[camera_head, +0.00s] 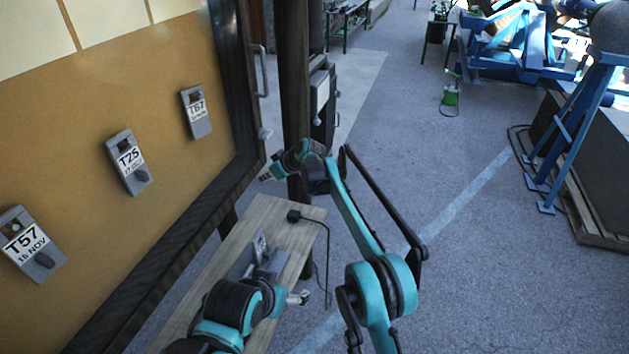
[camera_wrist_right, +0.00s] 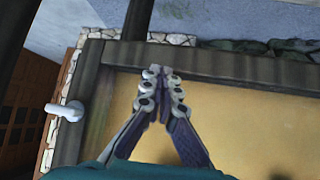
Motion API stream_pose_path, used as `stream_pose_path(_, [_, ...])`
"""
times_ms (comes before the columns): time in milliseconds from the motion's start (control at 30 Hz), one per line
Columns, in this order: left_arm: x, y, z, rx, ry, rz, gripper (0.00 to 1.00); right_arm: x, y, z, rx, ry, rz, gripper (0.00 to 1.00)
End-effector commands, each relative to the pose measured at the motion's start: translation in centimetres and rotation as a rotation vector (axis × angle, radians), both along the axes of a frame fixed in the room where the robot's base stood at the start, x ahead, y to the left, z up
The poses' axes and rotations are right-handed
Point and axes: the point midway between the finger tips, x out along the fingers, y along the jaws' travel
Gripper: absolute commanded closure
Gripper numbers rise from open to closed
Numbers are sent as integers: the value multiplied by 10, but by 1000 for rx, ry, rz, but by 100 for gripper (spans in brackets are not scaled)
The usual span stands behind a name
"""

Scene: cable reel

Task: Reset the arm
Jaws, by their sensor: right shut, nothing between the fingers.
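My right arm reaches up from the bottom middle of the head view. Its gripper (camera_head: 268,173) is beyond the far end of the wooden bench, close to the frame of the tan board (camera_head: 75,130). In the right wrist view the fingertips (camera_wrist_right: 162,80) meet and hold nothing; the board's dark frame and tan face lie behind them. My left gripper (camera_head: 300,298) shows small at the bottom, by the bench's right edge. I cannot tell whether its fingers are open or shut.
On the bench (camera_head: 262,217) lie a grey metal device (camera_head: 262,260) and a black plug (camera_head: 293,216) whose cable hangs over the right edge. Grey tags T57 (camera_head: 32,245), T25 (camera_head: 128,162) and T67 (camera_head: 196,112) are on the board.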

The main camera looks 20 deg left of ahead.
Motion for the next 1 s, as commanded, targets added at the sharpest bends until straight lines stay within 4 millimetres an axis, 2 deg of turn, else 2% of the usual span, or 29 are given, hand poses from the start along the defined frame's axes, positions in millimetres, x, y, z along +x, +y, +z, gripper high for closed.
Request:
stream_pose_path(300, [0, 0, -3, 0, 0, 0, 18, -4, -43, 38, -1, 1, 1, 100])
stream_pose_path(633, [0, 0, -5, 0, 0, 0, 18, -5, -56, 48, -2, 1, -1, 100])
stream_pose_path(733, [0, 0, -11, 0, 0, 0, 18, -6, -70, 51, -9, 8, -27, 100])
stream_pose_path(867, [0, 0, -30, 0, 0, 0, 18, -13, -116, 58, -33, 32, -117, 100])
stream_pose_path(1000, [0, 0, -56, 0, 0, 0, 18, -36, -187, 63, -63, 69, -259, 100])
